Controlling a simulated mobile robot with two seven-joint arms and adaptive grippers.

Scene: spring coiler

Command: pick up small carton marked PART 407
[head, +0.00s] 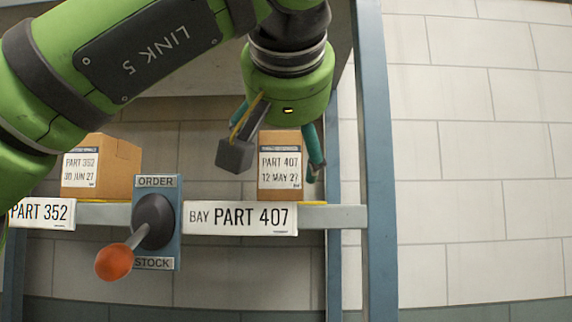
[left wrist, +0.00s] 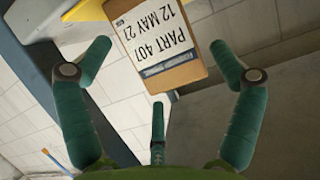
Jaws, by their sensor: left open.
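The small carton marked PART 407, 12 MAY 27 (head: 280,185) stands upright on the shelf rail, above the BAY PART 407 label. Its top is partly hidden behind my left gripper (head: 274,162). That gripper hangs from above with its fingers spread, one on each side of the carton's upper part in the head view. In the left wrist view the carton (left wrist: 160,42) shows upside down beyond the spread fingers of the gripper (left wrist: 160,78), with nothing held. I cannot tell whether any finger touches it. My right gripper is not in view.
A second carton, PART 352 (head: 118,168), stands to the left on the shelf rail (head: 335,216). Between the bays is an ORDER/STOCK plate with an orange-knobbed lever (head: 114,262) jutting forward. A blue post (head: 377,180) rises right of the carton.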

